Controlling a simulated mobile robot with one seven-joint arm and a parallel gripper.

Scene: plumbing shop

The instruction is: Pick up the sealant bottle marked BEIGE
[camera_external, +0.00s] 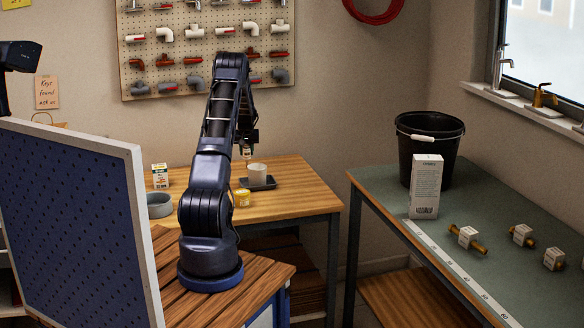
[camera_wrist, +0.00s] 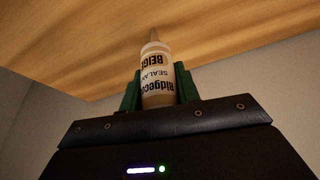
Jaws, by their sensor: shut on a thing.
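The label shows upside down in the wrist view. My gripper (camera_wrist: 158,90) has green fingers, one on each side of the bottle, and is shut on it. In the external view my gripper (camera_external: 247,139) is over the wooden table (camera_external: 300,200), and the bottle (camera_external: 246,151) shows small just below it, appearing above the tabletop behind the white cup. The lower part of the bottle is hidden by my gripper in the wrist view.
Close below are a white cup (camera_external: 257,172) on a dark tray (camera_external: 262,184) and a yellow tub (camera_external: 242,198). A grey bowl (camera_external: 159,206) and a small box (camera_external: 160,176) stand to the left. A green-topped bench (camera_external: 470,215) with a black bucket (camera_external: 428,150) is at right.

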